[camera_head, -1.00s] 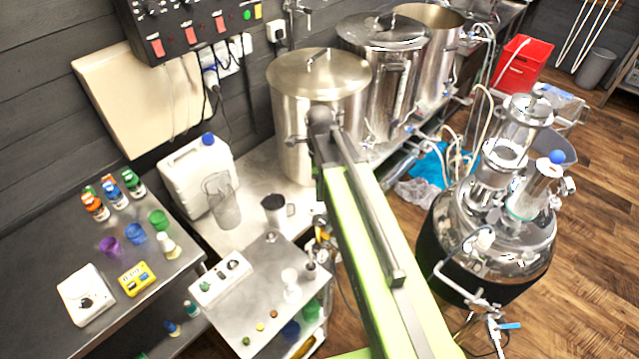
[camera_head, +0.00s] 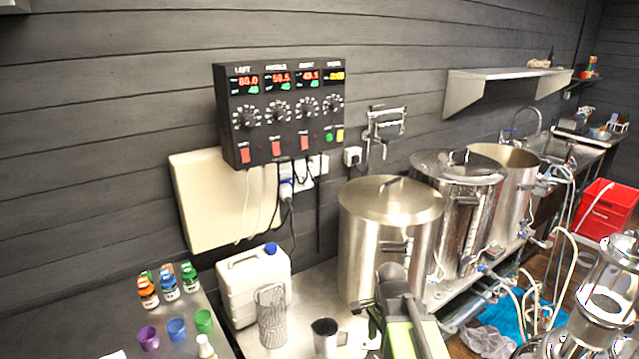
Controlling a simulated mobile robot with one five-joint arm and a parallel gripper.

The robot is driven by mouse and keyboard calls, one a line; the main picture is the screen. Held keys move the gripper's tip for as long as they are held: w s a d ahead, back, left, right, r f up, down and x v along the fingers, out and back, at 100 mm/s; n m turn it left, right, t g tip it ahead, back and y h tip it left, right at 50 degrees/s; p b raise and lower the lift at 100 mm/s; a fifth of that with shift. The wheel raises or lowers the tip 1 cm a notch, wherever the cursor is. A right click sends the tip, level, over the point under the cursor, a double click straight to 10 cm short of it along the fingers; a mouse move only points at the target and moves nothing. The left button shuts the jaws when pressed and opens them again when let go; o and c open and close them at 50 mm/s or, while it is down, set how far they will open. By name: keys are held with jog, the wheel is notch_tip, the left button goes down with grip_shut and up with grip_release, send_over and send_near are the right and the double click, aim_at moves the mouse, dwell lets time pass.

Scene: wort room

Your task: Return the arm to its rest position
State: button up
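My arm (camera_head: 405,325), green and dark grey, rises from the bottom edge just right of the middle. Its rounded grey end overlaps the lower front of the left steel kettle (camera_head: 375,225). No object shows held by the arm.
A control box (camera_head: 290,88) hangs on the dark wall. A white jug (camera_head: 245,290), a mesh cylinder (camera_head: 270,315) and a metal cup (camera_head: 325,335) stand left of the arm. Two more kettles (camera_head: 460,200) (camera_head: 512,175) stand right. A shiny vessel (camera_head: 605,300) fills the lower right.

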jog(key=s+n, duration=0.1)
jog(key=n, duration=0.8)
jog(key=s+n, duration=0.1)
jog(key=n, duration=0.3)
jog(key=shift+s+f+n, duration=0.35)
jog(key=shift+f+n, duration=0.05)
